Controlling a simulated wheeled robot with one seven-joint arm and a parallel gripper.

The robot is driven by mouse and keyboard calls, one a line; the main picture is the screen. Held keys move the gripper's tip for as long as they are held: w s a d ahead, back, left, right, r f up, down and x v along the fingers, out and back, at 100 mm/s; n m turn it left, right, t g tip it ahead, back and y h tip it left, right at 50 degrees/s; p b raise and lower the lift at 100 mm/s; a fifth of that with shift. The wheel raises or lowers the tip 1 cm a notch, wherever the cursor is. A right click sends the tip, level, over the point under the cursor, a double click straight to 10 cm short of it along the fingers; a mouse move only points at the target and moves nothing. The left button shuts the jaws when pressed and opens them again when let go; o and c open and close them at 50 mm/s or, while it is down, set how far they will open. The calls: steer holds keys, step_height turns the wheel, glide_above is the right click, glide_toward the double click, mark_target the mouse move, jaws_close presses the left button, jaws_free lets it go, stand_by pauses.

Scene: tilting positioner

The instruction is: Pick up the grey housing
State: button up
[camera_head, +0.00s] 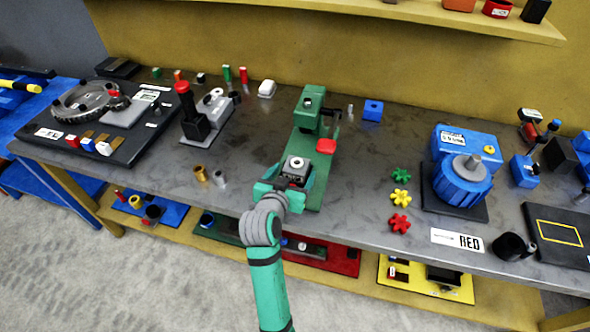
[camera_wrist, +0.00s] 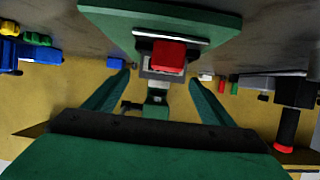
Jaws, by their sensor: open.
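The grey housing (camera_head: 297,163) is a small block with a light round centre on top and a dark lower part. It sits on the near part of the green press fixture (camera_head: 307,125), on the bench. My gripper (camera_head: 291,179) is open at the near side of the housing, its teal fingers partly covering the lower part. In the wrist view the open fingers (camera_wrist: 160,78) frame a grey block, partly hidden behind a red block (camera_wrist: 168,56). I cannot tell whether that grey block is the housing, or whether the fingers touch anything.
A red pad (camera_head: 326,146) sits at the fixture's right side. Brass and steel cylinders (camera_head: 201,174) stand to the left. Green, yellow and red star knobs (camera_head: 401,198) lie to the right, before a blue motor (camera_head: 463,178). Bench surface between them is clear.

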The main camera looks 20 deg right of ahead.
mark_target(295, 167)
steer(key=x, duration=0.3)
steer(key=shift+w+d+r, duration=0.15)
steer(key=shift+w+r, duration=0.1)
steer(key=shift+w+d+f, duration=0.25)
steer(key=shift+w, duration=0.25)
steer(key=c, duration=1.7)
steer(key=shift+r, duration=0.2)
jaws_close()
steer(key=shift+r, duration=0.1)
